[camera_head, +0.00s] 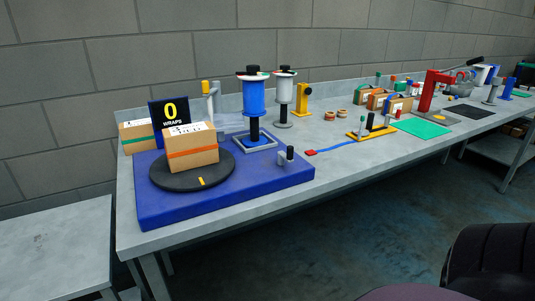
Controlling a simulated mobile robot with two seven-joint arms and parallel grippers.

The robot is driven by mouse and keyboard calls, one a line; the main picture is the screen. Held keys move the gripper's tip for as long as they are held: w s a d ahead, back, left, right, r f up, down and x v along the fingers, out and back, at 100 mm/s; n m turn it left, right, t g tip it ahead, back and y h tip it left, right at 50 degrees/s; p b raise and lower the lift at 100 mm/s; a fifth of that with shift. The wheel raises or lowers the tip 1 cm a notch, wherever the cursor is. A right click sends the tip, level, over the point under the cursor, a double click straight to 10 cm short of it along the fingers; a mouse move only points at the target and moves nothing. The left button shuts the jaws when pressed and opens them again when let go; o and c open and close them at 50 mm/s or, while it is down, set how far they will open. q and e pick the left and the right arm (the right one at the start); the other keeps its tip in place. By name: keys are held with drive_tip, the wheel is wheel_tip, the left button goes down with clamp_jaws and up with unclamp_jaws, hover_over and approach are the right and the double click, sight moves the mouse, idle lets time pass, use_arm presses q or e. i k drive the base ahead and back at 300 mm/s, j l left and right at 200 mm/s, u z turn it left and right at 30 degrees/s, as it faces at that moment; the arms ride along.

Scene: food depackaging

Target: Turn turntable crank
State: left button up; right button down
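A blue base (240,197) lies on the near left end of the long grey workbench. A dark round turntable (213,181) with a yellow mark on its front edge sits on it. A cardboard box (191,153) with an orange band stands on the turntable. A small crank (287,156) with a black upright knob stands at the base's right side. A sign (170,113) behind the box reads "0 WRAPS". A blue film roll (255,98) stands upright on a post behind the turntable. Neither of my grippers is in view.
A white roll (284,88) and a yellow stand (302,99) are behind the base. A yellow sealing tool (371,131), a green mat (423,128) and a red press (430,91) are further right. A grey side table (70,240) is at left, a dark chair (490,262) at lower right.

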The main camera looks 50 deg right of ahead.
sight(283, 157)
drive_tip(key=z, duration=1.6)
